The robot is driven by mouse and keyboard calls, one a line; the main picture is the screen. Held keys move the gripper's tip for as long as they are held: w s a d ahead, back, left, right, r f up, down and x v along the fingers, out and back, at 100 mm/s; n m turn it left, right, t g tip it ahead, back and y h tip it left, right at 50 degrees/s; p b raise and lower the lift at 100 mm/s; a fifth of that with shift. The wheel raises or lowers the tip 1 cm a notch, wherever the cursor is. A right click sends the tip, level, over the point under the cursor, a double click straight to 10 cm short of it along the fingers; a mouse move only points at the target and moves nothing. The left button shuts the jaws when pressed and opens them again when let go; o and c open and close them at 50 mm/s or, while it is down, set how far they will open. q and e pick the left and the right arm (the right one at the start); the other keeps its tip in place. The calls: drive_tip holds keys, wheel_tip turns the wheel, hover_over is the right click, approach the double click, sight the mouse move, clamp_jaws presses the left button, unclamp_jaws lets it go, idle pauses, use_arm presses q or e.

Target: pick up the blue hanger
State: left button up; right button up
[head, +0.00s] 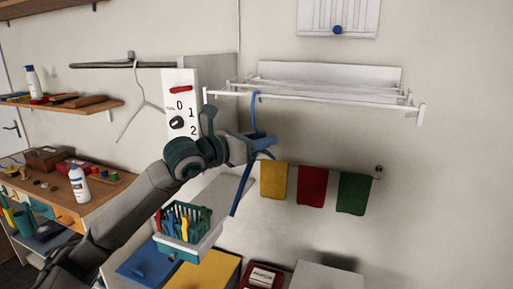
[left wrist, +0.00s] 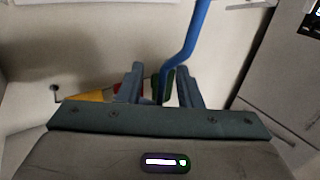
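The blue hanger (head: 241,190) hangs by its hook from the white wall rack (head: 330,93) in the head view. Part of it is hidden behind my left gripper (head: 267,148). My left gripper is at the hanger's upper part, just below the rack. In the left wrist view the blue hanger (left wrist: 191,40) runs down from the top edge to between the fingers of my left gripper (left wrist: 158,84). The fingers stand apart, with a gap on the left side of the hanger. My right gripper is not in view.
Yellow (head: 274,181), red (head: 312,186) and green cloths (head: 354,193) hang on a rail right of the gripper. A white hanger (head: 143,103) hangs on a dark bar at left. A teal basket (head: 184,221) of pegs stands below my arm.

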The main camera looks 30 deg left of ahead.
use_arm(q)
drive_tip(key=shift+w+d, duration=0.15)
drive_tip(key=shift+w, duration=0.1)
drive_tip(key=shift+c, duration=0.4)
clamp_jaws()
